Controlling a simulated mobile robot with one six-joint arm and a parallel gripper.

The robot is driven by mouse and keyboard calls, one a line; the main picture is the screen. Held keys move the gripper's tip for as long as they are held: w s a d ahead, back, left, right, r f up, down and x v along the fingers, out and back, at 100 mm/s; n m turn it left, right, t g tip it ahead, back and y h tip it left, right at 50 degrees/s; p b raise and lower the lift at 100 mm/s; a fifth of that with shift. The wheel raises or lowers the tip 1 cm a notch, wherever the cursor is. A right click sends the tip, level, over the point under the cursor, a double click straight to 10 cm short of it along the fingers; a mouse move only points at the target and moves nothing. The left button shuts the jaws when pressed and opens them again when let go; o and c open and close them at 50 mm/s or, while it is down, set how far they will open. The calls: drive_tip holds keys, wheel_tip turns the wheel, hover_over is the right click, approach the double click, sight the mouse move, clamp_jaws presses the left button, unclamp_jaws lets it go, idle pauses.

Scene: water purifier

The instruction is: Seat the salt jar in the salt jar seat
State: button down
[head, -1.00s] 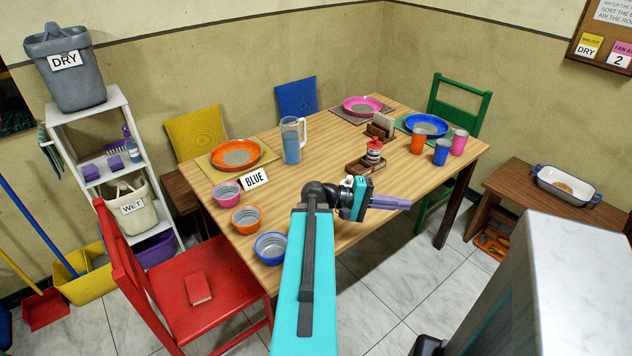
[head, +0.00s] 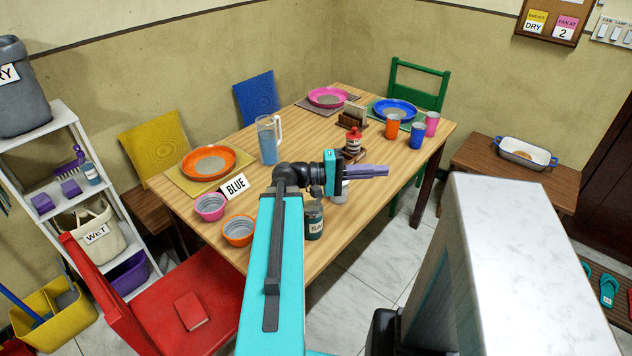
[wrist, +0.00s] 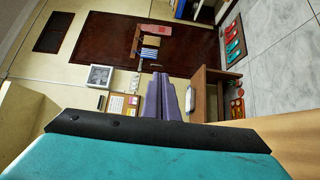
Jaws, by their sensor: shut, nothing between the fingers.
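A dark green-grey jar (head: 314,222) with a label starting "SA" stands at the table's near edge in the head view, just right of my arm, which partly covers it. A small wooden caddy (head: 353,153) stands farther back on the table with a red-topped jar (head: 354,138) in it. My arm hides part of the caddy, so I cannot make out the salt jar seat. My gripper (head: 384,170) is shut and empty, above the table and pointing right, apart from both jars. In the wrist view its purple fingers (wrist: 161,98) are together.
A pale, shiny item (head: 340,192) is partly hidden behind my gripper. Orange and pink bowls (head: 238,230) stand left of my arm, with a "BLUE" card (head: 235,187). A blue pitcher (head: 268,140) and several cups (head: 416,135) stand farther back. A red chair (head: 185,300) is at the near left.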

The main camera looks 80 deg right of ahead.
drive_tip(key=shift+w+d, duration=0.1)
drive_tip(key=shift+w, duration=0.05)
drive_tip(key=w+d+p, duration=0.2)
drive_tip(key=w+d, duration=0.3)
drive_tip(key=w, duration=0.4)
drive_tip(key=w+d+p, duration=0.3)
drive_tip(key=w+d, duration=0.2)
drive_tip(key=w, duration=0.4)
wheel_tip(320, 180, down, 15)
drive_tip(key=p, duration=0.3)
drive_tip(key=shift+s+a+p, duration=0.3)
drive_tip(key=shift+s+p, duration=0.15)
drive_tip(key=shift+p, duration=0.2)
idle(0.6)
drive_tip(key=shift+s, duration=0.1)
